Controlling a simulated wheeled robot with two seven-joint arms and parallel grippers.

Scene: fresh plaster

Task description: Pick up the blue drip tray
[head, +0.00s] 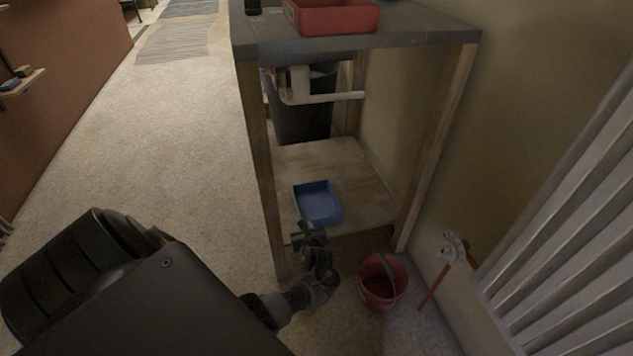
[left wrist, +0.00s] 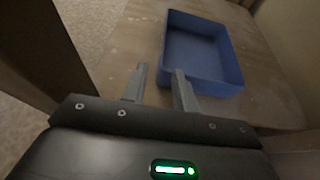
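The blue drip tray (head: 318,203) is a shallow open box, lying on the low wooden shelf (head: 372,195) under the counter. It looks empty. In the left wrist view the tray (left wrist: 200,52) is just ahead and to the right of my fingers. My left gripper (head: 305,229) is at the shelf's front edge, close to the tray's near side. In the left wrist view its two fingers (left wrist: 159,80) stand apart with nothing between them; the right finger is close to the tray's near left corner, and I cannot tell whether it touches. My right gripper is not in view.
The counter (head: 420,38) with a red bin (head: 335,16) is above the shelf, held by wooden posts (head: 262,165) on both sides. A white pipe (head: 325,97) and dark container (head: 303,122) are behind. Floor at left is clear.

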